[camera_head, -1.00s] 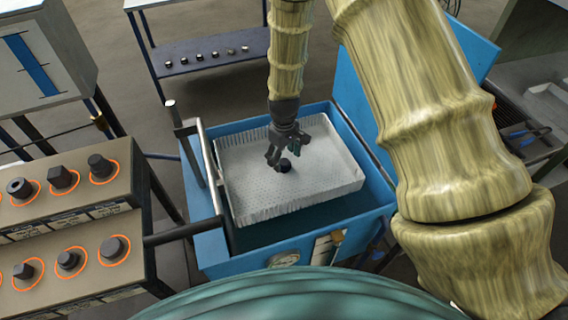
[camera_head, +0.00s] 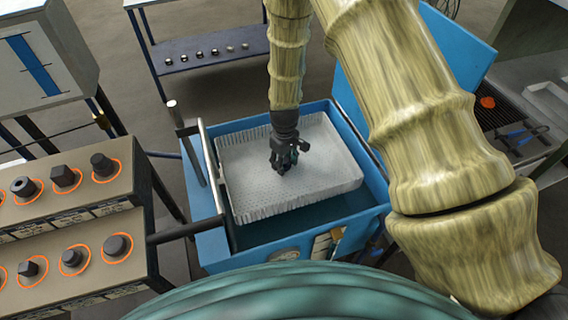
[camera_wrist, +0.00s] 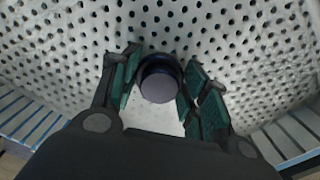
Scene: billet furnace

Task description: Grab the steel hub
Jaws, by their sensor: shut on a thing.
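The steel hub (camera_wrist: 160,84) is a dark, round piece with a flat top, in the wrist view between my fingers. It is over the white perforated tray (camera_wrist: 225,32), which sits in the blue tank in the head view (camera_head: 335,150). My gripper (camera_wrist: 160,72) points down with its green-padded fingers on both sides of the hub, shut on it. In the head view my gripper (camera_head: 287,168) is low at the middle of the tray and hides the hub. I cannot tell whether the hub still touches the tray.
The blue tank (camera_head: 212,243) has raised walls, with a rail at its left and an open lid (camera_head: 410,75) at the right. Stepped brown racks (camera_head: 130,205) with several dark parts stand at the left. A table (camera_head: 205,62) with small parts is at the back.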

